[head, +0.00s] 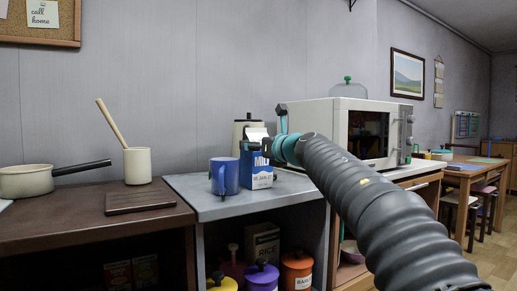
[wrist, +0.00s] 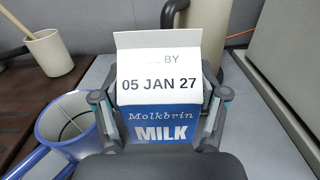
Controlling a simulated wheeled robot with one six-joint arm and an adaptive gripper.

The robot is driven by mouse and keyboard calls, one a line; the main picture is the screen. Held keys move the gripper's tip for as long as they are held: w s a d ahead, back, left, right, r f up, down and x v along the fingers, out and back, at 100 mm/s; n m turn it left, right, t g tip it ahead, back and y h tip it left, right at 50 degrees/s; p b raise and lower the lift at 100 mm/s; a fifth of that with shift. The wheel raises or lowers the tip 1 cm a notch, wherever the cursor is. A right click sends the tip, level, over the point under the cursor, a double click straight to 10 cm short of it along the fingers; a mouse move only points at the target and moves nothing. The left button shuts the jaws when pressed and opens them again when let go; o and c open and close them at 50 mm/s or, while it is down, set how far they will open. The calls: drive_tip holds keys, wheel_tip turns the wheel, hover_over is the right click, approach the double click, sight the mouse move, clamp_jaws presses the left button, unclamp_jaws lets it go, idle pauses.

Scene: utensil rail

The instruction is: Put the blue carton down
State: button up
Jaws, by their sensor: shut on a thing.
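The blue milk carton (head: 256,169) with a white gabled top is upright over the grey counter (head: 215,206) in the head view. In the wrist view the carton (wrist: 160,92) fills the middle, with "05 JAN 27" on its top and "MILK" below. My gripper (wrist: 160,118) is shut on it, one finger on each side. In the head view my arm reaches in from the right and partly hides the carton. I cannot tell whether the carton's base touches the counter.
A blue mug (head: 224,177) stands just left of the carton, very close. A white microwave (head: 350,130) is to the right, and a cream canister (head: 242,132) is behind. A utensil pot (head: 137,166), a dark board (head: 140,199) and a saucepan (head: 25,181) are on the brown counter.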

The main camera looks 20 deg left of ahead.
drive_tip(key=o, duration=1.7)
drive_tip(key=shift+f, duration=0.1)
drive_tip(key=shift+o, duration=0.2)
drive_tip(key=shift+d, duration=0.1)
drive_tip(key=b+v, duration=0.2)
drive_tip(key=v, duration=1)
